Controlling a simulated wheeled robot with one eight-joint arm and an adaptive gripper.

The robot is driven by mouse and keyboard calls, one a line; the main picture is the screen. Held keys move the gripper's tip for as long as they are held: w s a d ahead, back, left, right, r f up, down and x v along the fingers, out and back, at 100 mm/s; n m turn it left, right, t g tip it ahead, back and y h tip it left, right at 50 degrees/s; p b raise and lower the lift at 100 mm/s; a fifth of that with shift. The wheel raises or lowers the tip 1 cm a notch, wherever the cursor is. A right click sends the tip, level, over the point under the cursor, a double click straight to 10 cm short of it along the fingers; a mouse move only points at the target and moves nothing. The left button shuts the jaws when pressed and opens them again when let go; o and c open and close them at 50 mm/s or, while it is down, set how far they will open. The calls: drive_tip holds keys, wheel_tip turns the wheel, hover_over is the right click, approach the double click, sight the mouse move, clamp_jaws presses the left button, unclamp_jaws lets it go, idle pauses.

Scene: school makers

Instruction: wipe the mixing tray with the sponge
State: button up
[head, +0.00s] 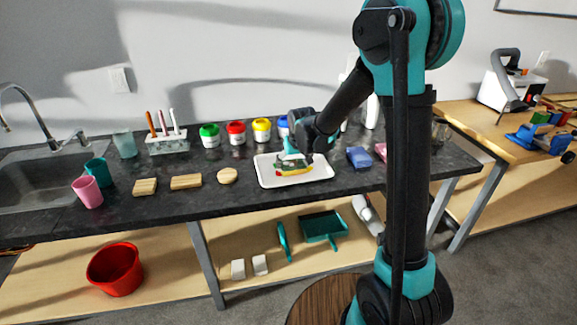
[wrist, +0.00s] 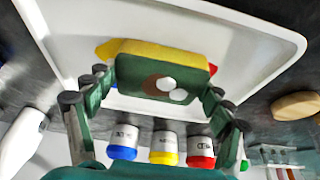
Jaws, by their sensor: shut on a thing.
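The white mixing tray (head: 321,173) lies on the dark counter, and it fills the top of the wrist view (wrist: 258,45). My gripper (head: 293,160) is over the middle of the tray, pointing down. In the wrist view its green fingers (wrist: 155,88) are closed on both ends of the sponge (wrist: 160,56), yellow on one side and green on the other. Brown and white round patches show in front of the sponge. Yellow and red patches show on the tray beside the sponge. I cannot tell whether the sponge touches the tray.
Paint jars (head: 236,132) stand behind the tray. Wooden blocks (head: 186,181) and a round wooden piece (head: 228,175) lie to its left. A blue block (head: 359,157) is close to its right. Cups (head: 88,191) and a sink are at far left.

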sight(283, 166)
drive_tip(key=shift+w+d, duration=0.25)
drive_tip(key=shift+d, duration=0.55)
drive_tip(key=shift+w+d, duration=0.2)
drive_tip(key=shift+d, duration=0.65)
drive_tip(key=shift+w+d, duration=0.25)
drive_tip(key=shift+d, duration=0.55)
drive_tip(key=shift+s+a, duration=0.45)
drive_tip(key=shift+a, duration=1)
drive_tip(key=shift+s+a, duration=0.4)
drive_tip(key=shift+a, duration=1.05)
drive_tip(key=shift+s+a, duration=0.45)
drive_tip(key=shift+a, duration=1)
drive_tip(key=shift+w+d, duration=0.45)
drive_tip(key=shift+d, duration=1)
drive_tip(key=shift+w+d, duration=0.4)
drive_tip(key=shift+d, duration=1.05)
drive_tip(key=shift+w+d, duration=0.45)
drive_tip(key=shift+d, duration=1)
drive_tip(key=shift+a, duration=0.1)
drive_tip(key=shift+w+a, duration=0.3)
drive_tip(key=shift+a, duration=1.35)
drive_tip(key=shift+w+a, duration=0.3)
drive_tip(key=shift+a, duration=1.35)
drive_tip(key=shift+w+a, duration=0.3)
drive_tip(key=shift+a, duration=1.35)
drive_tip(key=shift+d, duration=0.1)
